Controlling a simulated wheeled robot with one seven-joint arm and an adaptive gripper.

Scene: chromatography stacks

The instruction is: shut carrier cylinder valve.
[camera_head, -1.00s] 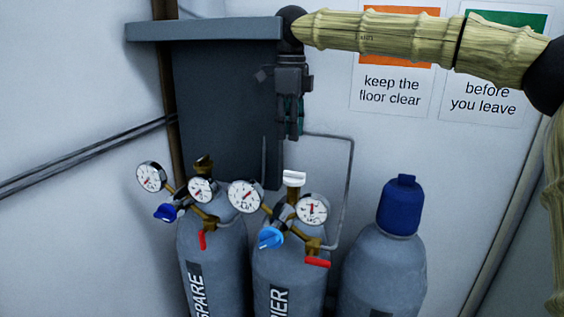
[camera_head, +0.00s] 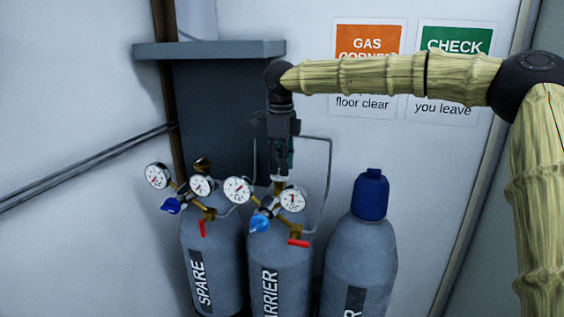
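The carrier cylinder (camera_head: 283,268) is the grey middle one, its label partly readable as "ARRIER". Its top valve has a pale handwheel (camera_head: 279,178) on a brass stem, now mostly hidden by my gripper (camera_head: 280,172). My gripper points straight down, with its fingertips at the handwheel; I cannot tell whether they touch or grip it. The carrier regulator has two gauges (camera_head: 237,190), a light-blue knob (camera_head: 260,223) and a red lever (camera_head: 298,243) lying roughly crosswise.
The spare cylinder (camera_head: 212,258) stands close on the left, with its own gauges, dark-blue knob and hanging red lever. A blue-capped cylinder (camera_head: 362,262) stands on the right. A grey cabinet (camera_head: 215,105) with a projecting top is behind; a thin pipe (camera_head: 328,180) rises beside my gripper.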

